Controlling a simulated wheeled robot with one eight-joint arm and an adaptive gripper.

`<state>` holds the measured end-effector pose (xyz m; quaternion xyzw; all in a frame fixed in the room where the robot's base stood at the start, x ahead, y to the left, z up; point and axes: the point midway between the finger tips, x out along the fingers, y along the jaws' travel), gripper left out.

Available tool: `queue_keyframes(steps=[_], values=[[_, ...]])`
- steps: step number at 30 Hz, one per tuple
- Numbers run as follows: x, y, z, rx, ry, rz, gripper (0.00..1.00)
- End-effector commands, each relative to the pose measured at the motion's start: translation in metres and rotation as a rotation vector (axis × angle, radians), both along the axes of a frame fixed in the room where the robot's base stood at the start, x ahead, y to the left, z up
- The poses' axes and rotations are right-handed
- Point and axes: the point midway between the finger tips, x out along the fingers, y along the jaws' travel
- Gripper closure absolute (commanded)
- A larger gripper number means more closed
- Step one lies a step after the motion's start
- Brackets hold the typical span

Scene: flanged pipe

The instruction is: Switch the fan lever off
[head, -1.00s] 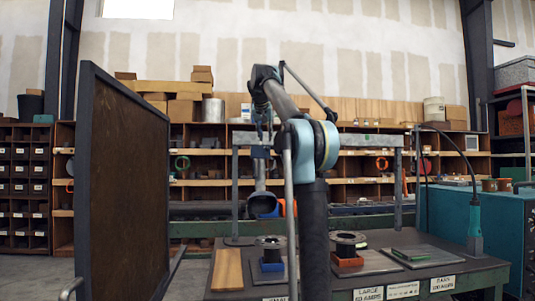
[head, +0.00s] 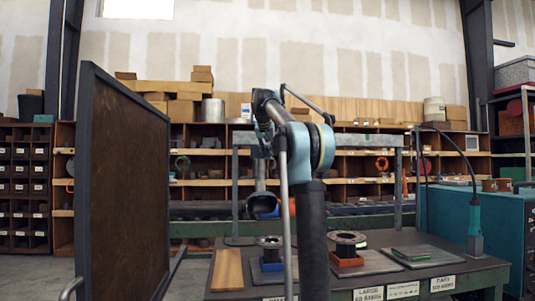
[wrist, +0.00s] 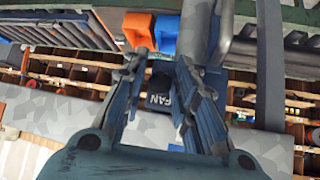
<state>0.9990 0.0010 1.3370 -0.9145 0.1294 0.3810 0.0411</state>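A dark block lettered FAN (wrist: 158,98) shows in the wrist view, between the fingers of my gripper (wrist: 162,62). The fingers are apart with a clear gap, and nothing is seen clamped in them. Whether either finger touches the block cannot be told. I cannot clearly make out the lever itself; the fingers may hide part of it. A grey pipe (wrist: 200,28) runs up beyond the right finger. In the head view my arm covers most of the gripper, near the pipe's dark open end (head: 263,206).
An orange bin (wrist: 137,27) and a blue bin (wrist: 165,36) lie beyond the fingertips. A brown panel (head: 122,185) stands at the left.

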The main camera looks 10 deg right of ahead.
Motion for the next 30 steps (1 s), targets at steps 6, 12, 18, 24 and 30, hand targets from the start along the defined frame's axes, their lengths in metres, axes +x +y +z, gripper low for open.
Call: queue_keyframes(steps=[6,12,18,24,30], values=[[0.0,-0.001,0.0,-0.001,0.0,-0.001,1.0],[0.0,-0.002,0.0,0.0,-0.004,-0.002,1.0],[-0.002,-0.002,-0.002,-0.001,-0.042,-0.003,1.0],[-0.004,-0.002,-0.007,0.0,-0.133,-0.002,1.0],[-0.006,-0.002,-0.014,0.0,-0.268,-0.001,1.0]])
